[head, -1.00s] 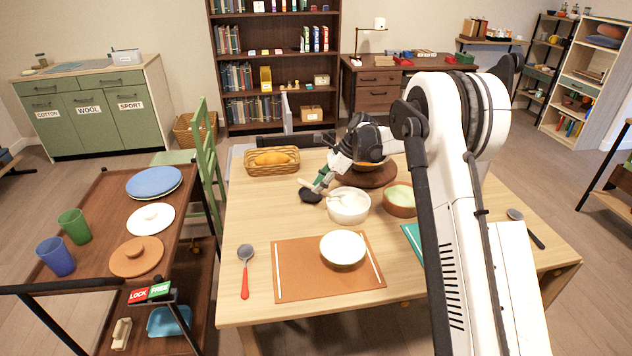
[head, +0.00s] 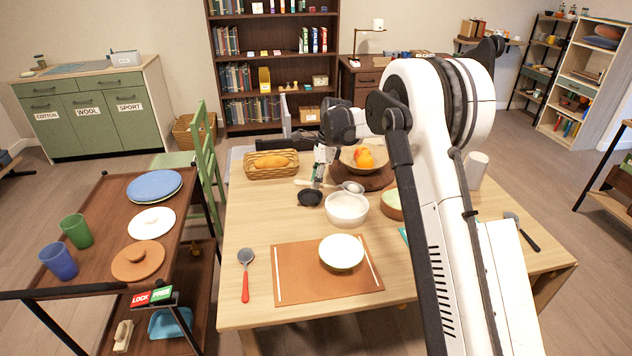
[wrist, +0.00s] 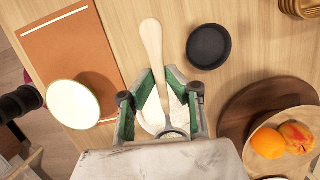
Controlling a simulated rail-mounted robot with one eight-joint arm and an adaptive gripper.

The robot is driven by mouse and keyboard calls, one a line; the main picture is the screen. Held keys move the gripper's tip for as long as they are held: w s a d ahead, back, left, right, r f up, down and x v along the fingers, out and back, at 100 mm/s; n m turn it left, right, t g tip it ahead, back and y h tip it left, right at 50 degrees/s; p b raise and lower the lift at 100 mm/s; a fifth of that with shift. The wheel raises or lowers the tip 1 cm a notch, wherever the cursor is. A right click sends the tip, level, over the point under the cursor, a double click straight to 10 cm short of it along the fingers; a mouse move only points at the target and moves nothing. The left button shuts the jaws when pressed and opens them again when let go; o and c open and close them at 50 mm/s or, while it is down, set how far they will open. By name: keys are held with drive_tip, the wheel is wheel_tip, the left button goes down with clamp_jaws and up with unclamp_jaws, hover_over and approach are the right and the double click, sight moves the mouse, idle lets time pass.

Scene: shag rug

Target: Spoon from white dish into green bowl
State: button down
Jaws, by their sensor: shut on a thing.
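My gripper (head: 319,182) is shut on a spoon with a pale handle and a grey metal head. In the wrist view the fingers (wrist: 160,88) close on the spoon's handle (wrist: 151,45), and its head (wrist: 175,133) lies between them. The spoon head (head: 353,187) appears above the back rim of the white dish (head: 347,210). The dish (wrist: 150,119) is partly hidden behind the fingers. A cream-lined bowl with a green rim (head: 341,252) stands on the placemat and shows in the wrist view (wrist: 73,104). A brown bowl with a green inside (head: 391,204) is partly hidden by my arm.
A small black dish (head: 310,198) sits beside the white dish. A fruit bowl (head: 350,163) stands on a dark round board behind. A bread basket (head: 271,164) is at the back left. A red-handled spoon (head: 245,272) lies left of the brown placemat (head: 290,275).

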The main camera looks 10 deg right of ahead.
drive_tip(key=shift+s, duration=0.1)
idle(0.3)
drive_tip(key=s+a+t+b, duration=0.3)
drive_tip(key=s+t+b, duration=0.3)
drive_tip(key=s, duration=0.6)
drive_tip(key=s+a+f+n+t+y+b, duration=0.1)
drive_tip(key=s+a+t+b, duration=0.3)
drive_tip(key=s+t+b, duration=0.3)
drive_tip(key=s+b, duration=0.3)
drive_tip(key=s, duration=0.3)
drive_tip(key=shift+s+f+y+b, duration=0.15)
drive_tip(key=shift+y+b, duration=0.15)
drive_tip(key=shift+b, duration=0.1)
